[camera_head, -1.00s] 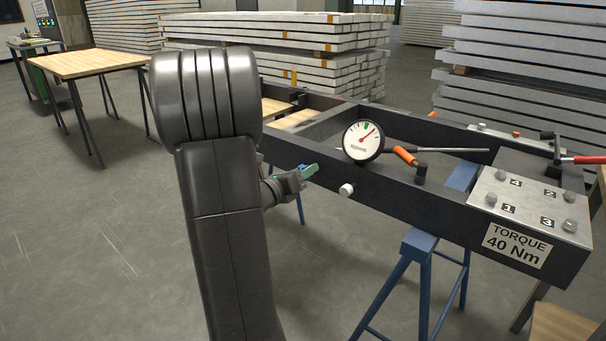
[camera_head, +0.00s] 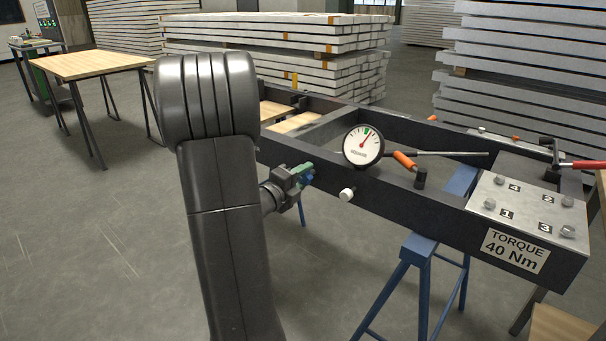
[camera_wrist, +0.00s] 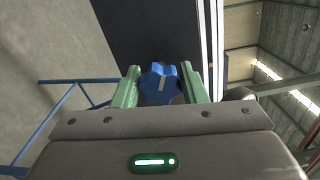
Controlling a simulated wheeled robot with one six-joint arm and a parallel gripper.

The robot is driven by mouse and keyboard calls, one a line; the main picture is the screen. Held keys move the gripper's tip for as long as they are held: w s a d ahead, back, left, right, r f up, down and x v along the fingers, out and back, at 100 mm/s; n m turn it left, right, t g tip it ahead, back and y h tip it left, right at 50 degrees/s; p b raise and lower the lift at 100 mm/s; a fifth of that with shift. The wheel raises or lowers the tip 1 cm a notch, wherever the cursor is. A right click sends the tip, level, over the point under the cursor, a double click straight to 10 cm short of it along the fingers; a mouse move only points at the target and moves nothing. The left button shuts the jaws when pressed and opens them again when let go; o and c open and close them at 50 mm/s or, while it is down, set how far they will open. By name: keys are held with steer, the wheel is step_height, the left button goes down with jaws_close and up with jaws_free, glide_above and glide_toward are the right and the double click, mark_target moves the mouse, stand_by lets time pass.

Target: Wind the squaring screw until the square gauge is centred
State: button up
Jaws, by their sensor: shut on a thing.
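The square gauge (camera_head: 363,146) is a round white dial on the near rail of the dark frame. Its needle points up and slightly right, at or very near the green mark; the exact offset is too small to tell. My gripper (camera_head: 304,175) is at the near rail, left of and below the gauge. In the wrist view, its green fingers (camera_wrist: 160,76) are shut on a blue lobed knob (camera_wrist: 158,90), the head of the squaring screw. The screw's shaft is hidden behind the knob.
A white knob (camera_head: 347,194) sticks out of the rail just right of my gripper. An orange-handled clamp (camera_head: 404,160) stands beside the gauge. A torque plate (camera_head: 516,249) is at the right end.

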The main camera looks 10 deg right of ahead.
steer(key=n+p, duration=0.3)
steer(key=n, duration=0.3)
steer(key=n+p, duration=0.2)
steer(key=n, duration=0.3)
steer(key=shift+f+p, duration=0.15)
steer(key=shift+p, duration=0.15)
steer(key=shift+n, duration=0.3)
steer(key=o, duration=1)
steer(key=shift+c, duration=0.2)
steer(key=p+v, duration=0.1)
steer(key=v, duration=1.3)
steer(key=shift+d, duration=0.15)
